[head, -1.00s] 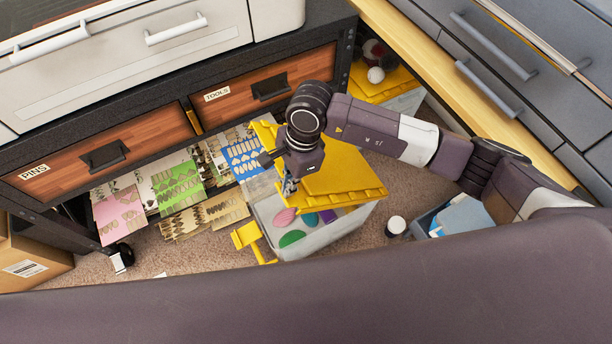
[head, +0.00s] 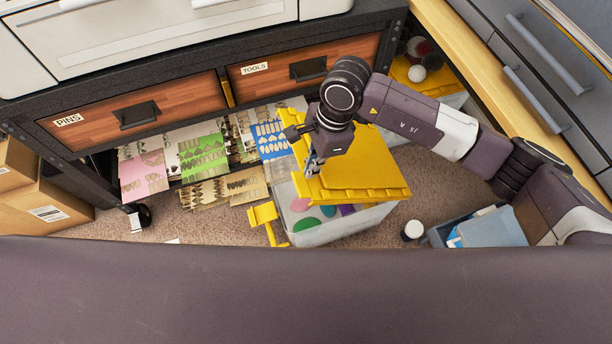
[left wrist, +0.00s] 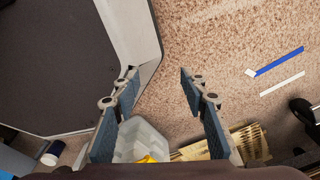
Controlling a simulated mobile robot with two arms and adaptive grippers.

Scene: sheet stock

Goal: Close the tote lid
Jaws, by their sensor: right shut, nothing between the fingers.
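The tote (head: 350,228) is a translucent box on the carpet with coloured round and oval pieces showing inside. Its yellow lid (head: 370,172) sits raised and tilted over the far part, leaving the near left part uncovered. A yellow flap (head: 264,214) sticks out at the tote's left side. My right gripper (head: 312,172) is shut and empty at the lid's left part; whether it touches the lid I cannot tell. My left gripper (left wrist: 158,75) is open and empty in the left wrist view, where part of the tote (left wrist: 146,138) shows beyond its fingers.
A workbench with wooden drawers (head: 140,112) stands behind, with patterned sheets (head: 205,157) on its low shelf. A blue-grey bin (head: 490,230) and a small white-topped jar (head: 413,230) are right of the tote. Cardboard boxes (head: 50,205) stand at left. Another yellow-lidded tote (head: 415,75) stands behind.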

